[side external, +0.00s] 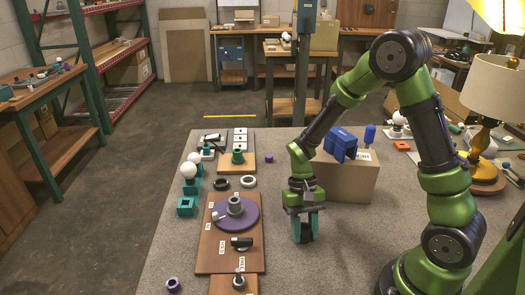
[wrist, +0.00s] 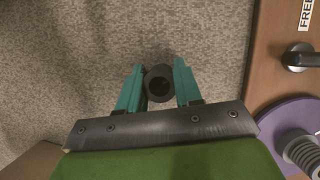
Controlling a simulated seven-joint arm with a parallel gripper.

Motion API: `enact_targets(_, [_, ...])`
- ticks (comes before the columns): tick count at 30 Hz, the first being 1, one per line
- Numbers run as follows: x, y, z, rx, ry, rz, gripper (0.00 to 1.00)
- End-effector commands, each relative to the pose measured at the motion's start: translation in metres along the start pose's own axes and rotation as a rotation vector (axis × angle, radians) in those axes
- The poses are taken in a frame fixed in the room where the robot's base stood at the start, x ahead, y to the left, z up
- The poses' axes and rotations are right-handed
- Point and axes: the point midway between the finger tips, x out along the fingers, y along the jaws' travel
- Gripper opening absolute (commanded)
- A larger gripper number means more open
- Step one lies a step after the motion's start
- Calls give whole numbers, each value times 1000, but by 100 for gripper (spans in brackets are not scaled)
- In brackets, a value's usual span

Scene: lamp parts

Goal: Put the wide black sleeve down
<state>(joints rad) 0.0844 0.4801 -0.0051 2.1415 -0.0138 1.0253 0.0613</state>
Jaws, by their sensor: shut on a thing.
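The wide black sleeve (wrist: 159,84) is a short dark tube with an open bore. In the wrist view I look almost straight down into it. My gripper (wrist: 158,88) has its two teal fingers shut on it, one on each side. In the side external view, my gripper (side external: 305,229) points down low over the grey table (side external: 340,260), right of the wooden board with the purple disc. The dark sleeve shows there only partly between the fingers. I cannot tell whether its lower end touches the table.
The wooden board (side external: 208,262) carries a purple disc (side external: 251,221), a grey threaded post and black-and-metal parts. A black ring (side external: 220,184) and a white ring (side external: 248,181) lie behind it. A cardboard box (side external: 352,182) with blue blocks stands behind my gripper. Table in front is clear.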

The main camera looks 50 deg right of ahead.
Motion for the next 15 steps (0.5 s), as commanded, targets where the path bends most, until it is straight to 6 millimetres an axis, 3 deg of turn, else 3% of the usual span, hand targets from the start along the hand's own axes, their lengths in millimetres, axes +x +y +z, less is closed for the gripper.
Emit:
enact_targets(1, [0,0,0,0,0,0,39])
enact_targets(5, [0,0,0,0,0,0,59])
enact_targets(15, [-3,0,1,0,1,0,60])
